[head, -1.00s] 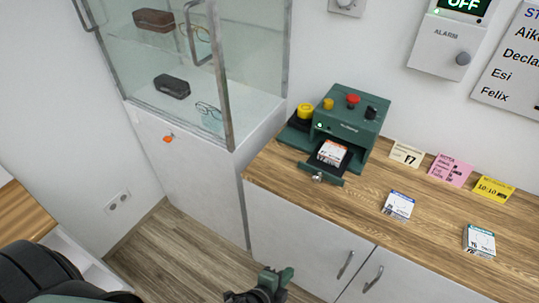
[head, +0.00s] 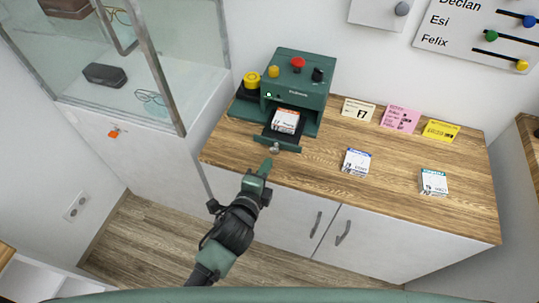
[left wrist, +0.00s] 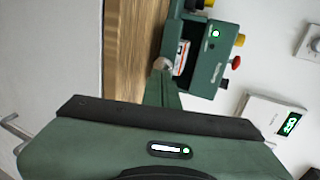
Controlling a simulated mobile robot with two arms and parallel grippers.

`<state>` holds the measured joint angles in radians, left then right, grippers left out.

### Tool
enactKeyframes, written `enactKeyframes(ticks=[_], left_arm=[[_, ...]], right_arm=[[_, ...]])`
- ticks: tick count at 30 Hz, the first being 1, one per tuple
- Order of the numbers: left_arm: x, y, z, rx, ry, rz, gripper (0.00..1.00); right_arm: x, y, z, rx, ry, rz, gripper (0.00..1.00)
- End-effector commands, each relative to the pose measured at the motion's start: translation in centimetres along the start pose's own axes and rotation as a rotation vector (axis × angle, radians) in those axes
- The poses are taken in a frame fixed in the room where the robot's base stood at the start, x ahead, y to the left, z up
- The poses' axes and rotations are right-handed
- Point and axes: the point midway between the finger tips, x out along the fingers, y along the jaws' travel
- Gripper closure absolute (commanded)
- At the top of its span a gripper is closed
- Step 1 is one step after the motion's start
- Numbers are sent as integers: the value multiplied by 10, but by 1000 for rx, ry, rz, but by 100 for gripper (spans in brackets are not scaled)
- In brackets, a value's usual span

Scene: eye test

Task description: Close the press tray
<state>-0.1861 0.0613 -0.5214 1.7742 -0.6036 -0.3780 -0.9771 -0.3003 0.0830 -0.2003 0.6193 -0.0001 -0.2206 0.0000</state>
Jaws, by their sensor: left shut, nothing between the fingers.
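The green press (head: 302,82) stands on the wooden counter, and it also shows in the left wrist view (left wrist: 208,72). Its dark tray (head: 262,132) is slid out toward the front, with a white and orange box (head: 286,121) in it. The tray's green front bar carries a round metal knob (head: 275,148), also seen in the left wrist view (left wrist: 162,63). My left gripper (head: 266,164) is shut and empty, its tips just in front of the knob. I cannot tell whether they touch it. In the left wrist view the shut fingers (left wrist: 161,85) point at the knob.
Cards, including a pink one (head: 400,118), stand along the wall. A glass cabinet (head: 150,110) stands on the left, with glasses and cases inside.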

Motion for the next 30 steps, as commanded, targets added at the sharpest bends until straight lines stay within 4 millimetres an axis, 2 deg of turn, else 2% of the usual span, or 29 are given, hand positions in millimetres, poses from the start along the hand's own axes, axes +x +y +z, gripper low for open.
enactKeyframes(ticks=[3,7,22,26,30], left_arm=[[17,-9,0,0,0,-3,100],[28,-11,0,-1,1,-2,100],[37,-13,0,0,1,-3,100],[62,-21,0,1,0,-5,100],[99,-31,1,2,-1,-5,100]], right_arm=[[-6,1,-6,0,10,1,64],[-7,1,-6,0,9,1,64],[-6,-4,-2,2,2,-4,64],[-4,-5,-1,3,2,-5,64],[4,-5,0,3,0,-6,64]])
